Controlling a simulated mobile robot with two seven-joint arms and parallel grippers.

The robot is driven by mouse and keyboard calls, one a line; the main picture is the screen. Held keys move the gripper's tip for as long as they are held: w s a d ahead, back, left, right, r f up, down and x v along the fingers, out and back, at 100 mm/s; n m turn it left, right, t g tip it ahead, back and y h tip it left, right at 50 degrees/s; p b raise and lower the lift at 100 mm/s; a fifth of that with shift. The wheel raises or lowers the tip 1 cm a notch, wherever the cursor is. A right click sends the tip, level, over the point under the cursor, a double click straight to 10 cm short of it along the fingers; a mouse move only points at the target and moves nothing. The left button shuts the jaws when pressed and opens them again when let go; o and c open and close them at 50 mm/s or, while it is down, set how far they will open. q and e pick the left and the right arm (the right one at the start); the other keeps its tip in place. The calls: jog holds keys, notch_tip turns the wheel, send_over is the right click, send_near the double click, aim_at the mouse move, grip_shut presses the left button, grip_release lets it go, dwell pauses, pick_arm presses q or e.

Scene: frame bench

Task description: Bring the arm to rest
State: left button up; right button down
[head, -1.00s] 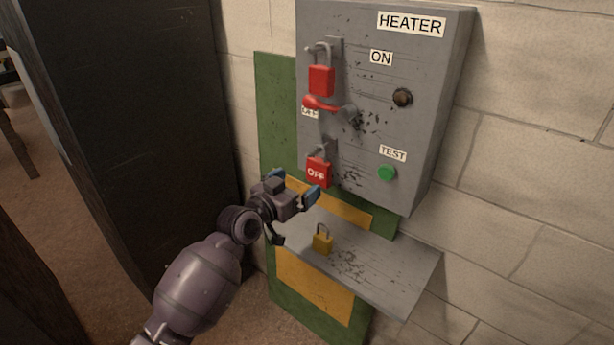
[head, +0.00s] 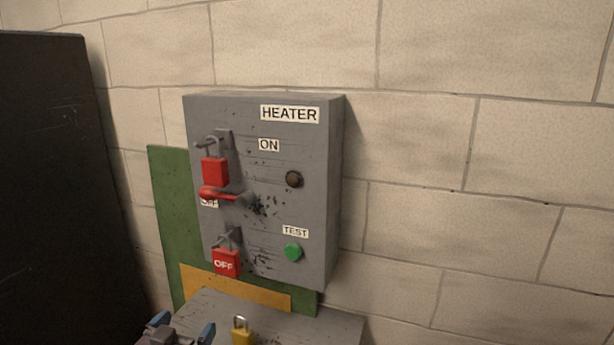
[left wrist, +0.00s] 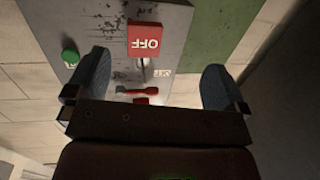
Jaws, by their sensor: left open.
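My left gripper (head: 180,332) is at the bottom edge of the head view, with only its blue fingertips and part of its body showing. It is open and empty, below and left of the red OFF padlock (head: 226,262). In the left wrist view the two blue fingers (left wrist: 146,88) stand wide apart, with the OFF padlock (left wrist: 147,40) beyond them. The grey HEATER box (head: 316,190) hangs on the wall. Its red handle (head: 216,194) lies by the OFF label, and a red padlock (head: 214,171) hangs just above it. My right gripper is not in view.
A grey shelf (head: 290,326) sticks out below the box and carries a yellow padlock (head: 242,332). A green board (head: 170,220) is behind the box. A dark cabinet (head: 60,190) stands at the left. A green TEST button (head: 293,252) and a dark lamp (head: 294,179) are on the box.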

pick_arm(q)
jog(key=s+a+f+g+y, duration=0.1)
jog(key=s+f+g, duration=0.1)
jog(key=s+f, duration=0.7)
jog(key=s+a+f+n+g+y, duration=0.1)
jog(key=s+a+f+g+y, duration=0.1)
jog(key=s+f, duration=0.8)
jog(key=s+g, duration=0.1)
jog(key=s, duration=0.4)
jog(key=shift+s+n, duration=0.3)
jog(key=shift+f, duration=0.1)
dwell(0.4)
